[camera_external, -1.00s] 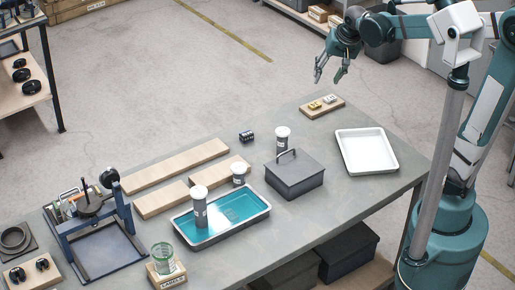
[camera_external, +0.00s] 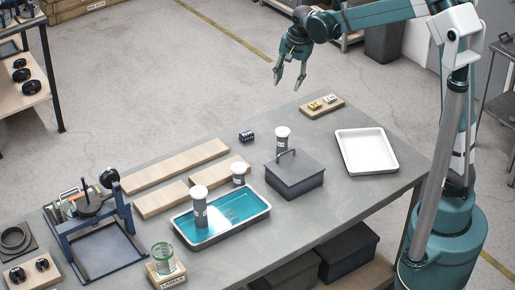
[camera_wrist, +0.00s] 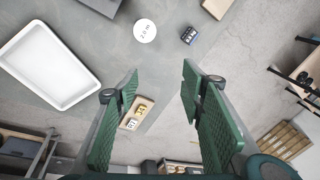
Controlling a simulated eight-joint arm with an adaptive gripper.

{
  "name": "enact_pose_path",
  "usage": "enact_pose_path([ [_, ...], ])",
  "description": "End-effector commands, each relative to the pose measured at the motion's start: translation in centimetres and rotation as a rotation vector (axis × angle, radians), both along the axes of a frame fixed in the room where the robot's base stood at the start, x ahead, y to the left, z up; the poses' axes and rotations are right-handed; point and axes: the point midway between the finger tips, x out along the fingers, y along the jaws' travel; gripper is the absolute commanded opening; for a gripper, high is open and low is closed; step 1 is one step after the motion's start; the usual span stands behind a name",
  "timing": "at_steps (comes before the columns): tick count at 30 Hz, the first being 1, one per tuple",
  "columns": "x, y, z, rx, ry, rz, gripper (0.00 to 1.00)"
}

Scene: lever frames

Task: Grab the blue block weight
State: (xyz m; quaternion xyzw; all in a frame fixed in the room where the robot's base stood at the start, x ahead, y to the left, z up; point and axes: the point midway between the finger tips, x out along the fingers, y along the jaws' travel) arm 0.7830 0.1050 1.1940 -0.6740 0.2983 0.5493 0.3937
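The blue block weight (camera_external: 246,136) is a small dark blue block with pale marks on top. It rests on the grey table near its far edge, left of a white-capped cylinder (camera_external: 282,138). In the wrist view the block (camera_wrist: 188,35) is near the top, just right of centre. My gripper (camera_external: 289,83) is open and empty, pointing down, well above the table's far edge and to the right of the block. In the wrist view its green finger pads (camera_wrist: 160,70) are wide apart with nothing between them.
A dark lidded box with a handle (camera_external: 295,178) stands in front of the cylinder. A white tray (camera_external: 393,168) and a small wooden board with yellow and white pieces (camera_external: 337,109) lie to the right. Wooden planks (camera_external: 175,167) and a teal tray (camera_external: 259,213) lie to the left.

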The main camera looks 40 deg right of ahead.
Motion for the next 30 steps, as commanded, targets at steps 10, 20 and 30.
enact_pose_path([
  [10,4.9,2.4,-4.8,0.024,0.063,-0.148,0.39],
  [20,8.8,4.7,-10.1,0.036,0.121,-0.290,0.39],
  [30,12.2,7.1,-16.3,0.039,0.178,-0.439,0.39],
])
